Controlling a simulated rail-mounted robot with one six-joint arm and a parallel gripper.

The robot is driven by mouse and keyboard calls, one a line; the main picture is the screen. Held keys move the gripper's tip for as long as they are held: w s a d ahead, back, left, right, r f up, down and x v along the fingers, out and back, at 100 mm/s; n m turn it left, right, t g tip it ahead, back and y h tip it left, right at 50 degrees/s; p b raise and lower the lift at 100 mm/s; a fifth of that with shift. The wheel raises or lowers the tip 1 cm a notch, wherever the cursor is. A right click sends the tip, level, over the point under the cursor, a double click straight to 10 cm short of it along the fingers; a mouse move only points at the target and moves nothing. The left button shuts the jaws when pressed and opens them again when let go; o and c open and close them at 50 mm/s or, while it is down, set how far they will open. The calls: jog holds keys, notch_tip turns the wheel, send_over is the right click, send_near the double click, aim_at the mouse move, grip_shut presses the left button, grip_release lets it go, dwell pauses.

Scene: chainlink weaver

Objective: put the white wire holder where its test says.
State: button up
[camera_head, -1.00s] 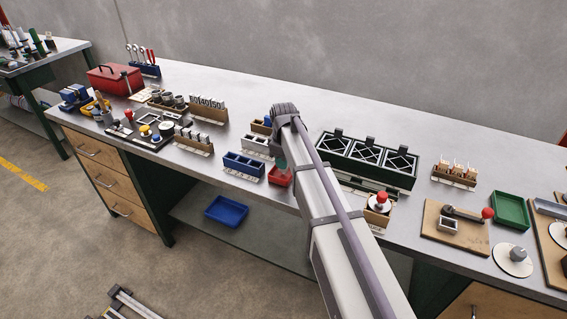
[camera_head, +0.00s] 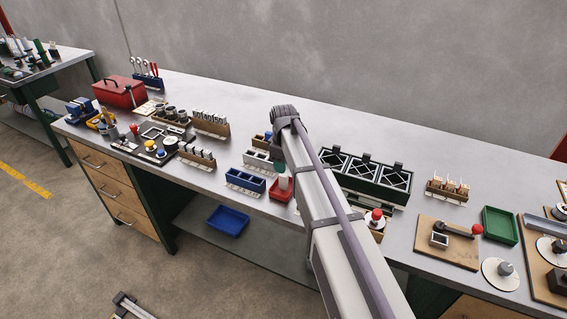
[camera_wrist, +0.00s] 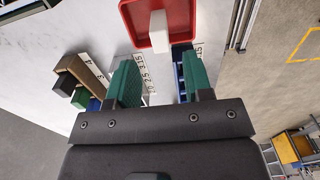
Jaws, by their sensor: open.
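A white upright piece (camera_wrist: 158,32), likely the white wire holder, stands at the red tray (camera_wrist: 130,12) in the wrist view; whether it rests on the tray floor is unclear. In the head view the red tray (camera_head: 279,195) lies near the bench's front edge, with the white piece (camera_head: 283,183) in it. My gripper (camera_wrist: 160,62) has green fingers spread apart with nothing between them, and the white piece is just beyond their tips. In the head view my arm hides much of the gripper.
A blue slotted block (camera_head: 245,180) with a number strip stands left of the red tray. A grey block (camera_head: 262,160) is behind it. A dark rack with several crossed lids (camera_head: 365,172) stands right of my arm. A green tray (camera_head: 500,225) is farther right.

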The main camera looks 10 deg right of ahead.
notch_tip(320, 180, up, 6)
jog(key=p, duration=0.4)
jog(key=s+m, duration=1)
jog(key=s, duration=1.6)
jog(key=shift+f+b, duration=0.4)
jog(key=shift+b, duration=0.05)
